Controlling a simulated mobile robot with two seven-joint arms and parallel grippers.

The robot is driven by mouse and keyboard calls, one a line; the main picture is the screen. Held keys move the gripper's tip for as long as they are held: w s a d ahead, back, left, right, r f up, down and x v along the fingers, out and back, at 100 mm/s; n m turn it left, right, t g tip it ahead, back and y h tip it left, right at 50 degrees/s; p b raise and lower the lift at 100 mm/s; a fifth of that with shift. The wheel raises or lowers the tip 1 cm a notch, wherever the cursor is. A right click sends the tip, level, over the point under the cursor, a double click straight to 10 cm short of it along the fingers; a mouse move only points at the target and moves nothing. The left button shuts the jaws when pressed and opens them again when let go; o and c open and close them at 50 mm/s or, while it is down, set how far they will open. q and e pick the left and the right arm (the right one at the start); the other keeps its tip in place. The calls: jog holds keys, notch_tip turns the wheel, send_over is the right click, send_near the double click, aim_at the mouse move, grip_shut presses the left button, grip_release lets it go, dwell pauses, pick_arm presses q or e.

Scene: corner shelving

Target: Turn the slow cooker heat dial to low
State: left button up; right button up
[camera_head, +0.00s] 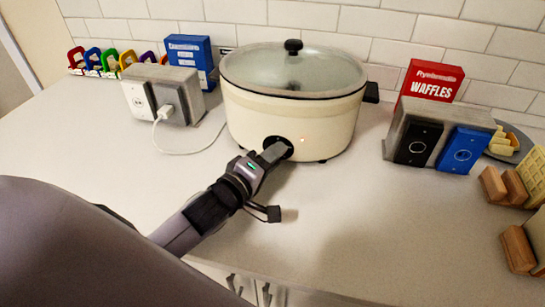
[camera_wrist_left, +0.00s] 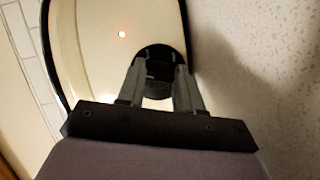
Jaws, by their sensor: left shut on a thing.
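The cream slow cooker (camera_head: 250,115) with a glass lid and black knob stands on the counter against the tiled wall. Its black heat dial (camera_head: 288,143) is low on the front, beside a small lit orange light (camera_head: 303,140). My left gripper (camera_head: 276,152) reaches the dial from the front left and is shut on it. In the left wrist view the two fingers (camera_wrist_left: 160,78) sit on either side of the dial (camera_wrist_left: 160,56), and the cooker body (camera_wrist_left: 100,50) fills the background. The dial's markings are too hidden and small to read. My right gripper is not in view.
A grey outlet block (camera_head: 165,95) with a plugged-in white cord is at left, near a blue box (camera_head: 190,52) and coloured padlock-like items. The front counter is clear.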

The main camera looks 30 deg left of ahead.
pick_arm(q)
jog(key=m+y, duration=0.1)
jog(key=m, duration=0.1)
jog(key=m+g, duration=0.1)
jog(key=m, duration=0.1)
jog(key=shift+g+y, duration=0.3)
jog(key=shift+y, duration=0.1)
jog(key=shift+d+r+m+g+y, duration=0.1)
jog(key=shift+m+g+y, duration=0.55)
jog(key=shift+m, duration=1.05)
jog(key=shift+y, duration=0.25)
jog(key=o, duration=1)
jog(key=shift+s, duration=0.1)
jog(key=shift+b+v, duration=0.35)
jog(key=shift+v, duration=3.15)
